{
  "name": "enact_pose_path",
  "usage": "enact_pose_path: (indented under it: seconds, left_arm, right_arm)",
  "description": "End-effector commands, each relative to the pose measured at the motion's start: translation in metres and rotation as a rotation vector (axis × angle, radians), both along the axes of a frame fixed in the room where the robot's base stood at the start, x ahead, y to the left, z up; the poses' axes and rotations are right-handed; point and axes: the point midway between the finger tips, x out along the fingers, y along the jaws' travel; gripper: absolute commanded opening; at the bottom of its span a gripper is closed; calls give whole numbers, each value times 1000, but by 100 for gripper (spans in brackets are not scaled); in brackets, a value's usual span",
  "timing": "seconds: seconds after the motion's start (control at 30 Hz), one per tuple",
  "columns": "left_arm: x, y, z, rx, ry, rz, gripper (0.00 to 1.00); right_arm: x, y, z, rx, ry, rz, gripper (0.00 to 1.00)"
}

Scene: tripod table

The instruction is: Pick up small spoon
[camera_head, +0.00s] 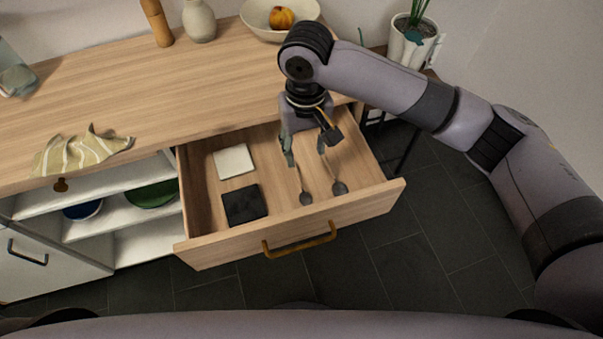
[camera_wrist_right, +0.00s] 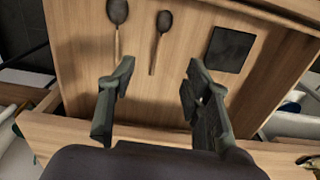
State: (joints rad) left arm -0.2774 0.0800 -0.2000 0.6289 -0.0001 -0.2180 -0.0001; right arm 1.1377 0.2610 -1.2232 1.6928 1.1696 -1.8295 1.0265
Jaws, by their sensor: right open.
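The small spoon (camera_head: 305,197) lies in the open drawer (camera_head: 374,205), dark bowl toward the drawer front, handle running back under my right gripper (camera_head: 306,148). A larger spoon (camera_head: 339,186) lies beside it to the right. In the right wrist view, the small spoon (camera_wrist_right: 163,24) shows with its handle end between the open fingers of my right gripper (camera_wrist_right: 160,67), and the larger spoon (camera_wrist_right: 117,14) is to its left. The fingers are empty and appear above the drawer floor; I cannot tell the exact height. My left gripper is not in view.
A black square (camera_head: 245,205) and a white square (camera_head: 234,161) lie in the drawer's left half. The counter edge is just behind my right gripper. A bowl with a pumpkin-like item (camera_head: 281,18), a vase (camera_head: 199,20) and a striped cloth (camera_head: 82,151) stand or lie on the counter.

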Motion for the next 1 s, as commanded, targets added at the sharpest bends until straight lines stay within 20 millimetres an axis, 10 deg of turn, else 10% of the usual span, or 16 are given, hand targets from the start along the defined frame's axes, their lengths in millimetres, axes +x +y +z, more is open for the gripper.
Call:
enact_pose_path:
  seconds: [0.37,1.0]
  left_arm:
    - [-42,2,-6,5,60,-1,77]
    - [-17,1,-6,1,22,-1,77]
  right_arm:
    - [-1,-1,-82,-3,2,-1,45]
    - [-3,1,-157,-1,2,1,45]
